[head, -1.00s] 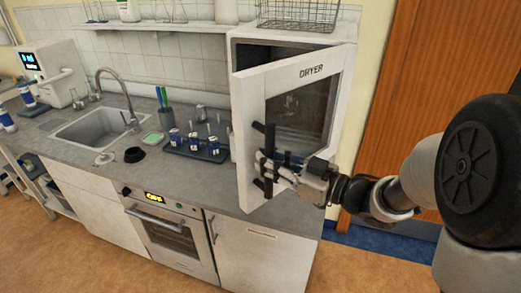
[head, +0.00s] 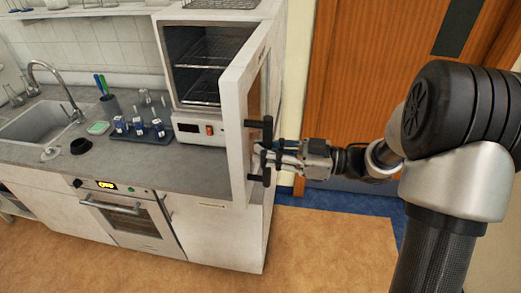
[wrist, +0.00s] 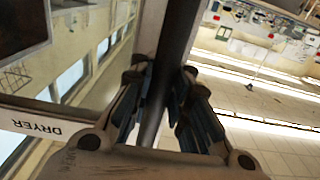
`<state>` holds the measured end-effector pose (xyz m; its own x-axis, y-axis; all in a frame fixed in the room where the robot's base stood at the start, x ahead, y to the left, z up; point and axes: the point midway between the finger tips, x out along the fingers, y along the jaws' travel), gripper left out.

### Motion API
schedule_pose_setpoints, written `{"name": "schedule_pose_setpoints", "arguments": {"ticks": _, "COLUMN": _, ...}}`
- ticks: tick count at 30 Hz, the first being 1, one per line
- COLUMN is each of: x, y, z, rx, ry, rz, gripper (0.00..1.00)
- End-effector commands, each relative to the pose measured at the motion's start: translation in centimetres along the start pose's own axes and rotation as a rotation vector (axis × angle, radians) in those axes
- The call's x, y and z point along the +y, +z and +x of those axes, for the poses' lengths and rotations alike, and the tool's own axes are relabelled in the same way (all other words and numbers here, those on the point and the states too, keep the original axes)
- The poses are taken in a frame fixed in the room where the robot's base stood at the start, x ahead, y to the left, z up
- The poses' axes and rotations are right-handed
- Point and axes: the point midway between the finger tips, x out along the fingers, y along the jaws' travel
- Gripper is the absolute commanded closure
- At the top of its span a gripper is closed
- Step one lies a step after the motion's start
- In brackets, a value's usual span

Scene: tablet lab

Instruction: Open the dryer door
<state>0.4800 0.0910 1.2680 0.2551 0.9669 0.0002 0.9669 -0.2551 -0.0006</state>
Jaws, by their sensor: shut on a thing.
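The white dryer (head: 197,128) stands on the grey counter. Its white-framed door (head: 238,110) is swung wide open toward the front right, and the inside with wire racks (head: 205,75) shows. The black vertical door handle (head: 266,140) is on the door's outer face near its free edge. My gripper (head: 272,156) is shut on the handle from the right. In the wrist view the dark handle bar (wrist: 172,60) runs between the two fingers (wrist: 160,105), with the door's glass and DRYER label (wrist: 35,126) at left.
A sink (head: 38,122) and a dark tray (head: 150,134) with small blue-labelled bottles are on the counter to the left. An oven (head: 128,212) is built in below. A wooden door (head: 350,90) stands behind my arm. The floor in front is clear.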

Motion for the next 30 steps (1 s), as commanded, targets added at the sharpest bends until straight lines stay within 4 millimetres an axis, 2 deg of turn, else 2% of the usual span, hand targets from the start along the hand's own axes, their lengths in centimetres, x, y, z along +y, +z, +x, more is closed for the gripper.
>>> {"name": "schedule_pose_setpoints", "arguments": {"ticks": 8, "x": -0.08, "y": 0.0, "z": 0.0, "rx": 0.001, "ry": -0.002, "rz": 0.003, "gripper": 1.0}}
{"name": "schedule_pose_setpoints", "arguments": {"ticks": 9, "x": -0.08, "y": 0.01, "z": 0.0, "rx": 0.001, "ry": -0.002, "rz": 0.003, "gripper": 0.85}}
{"name": "schedule_pose_setpoints", "arguments": {"ticks": 19, "x": -0.03, "y": 0.01, "z": 0.01, "rx": 0.0, "ry": -0.001, "rz": 0.001, "gripper": 0.63}}
{"name": "schedule_pose_setpoints", "arguments": {"ticks": 30, "x": 0.04, "y": 0.01, "z": -0.38, "rx": 0.0, "ry": 0.002, "rz": 0.0, "gripper": 0.62}}
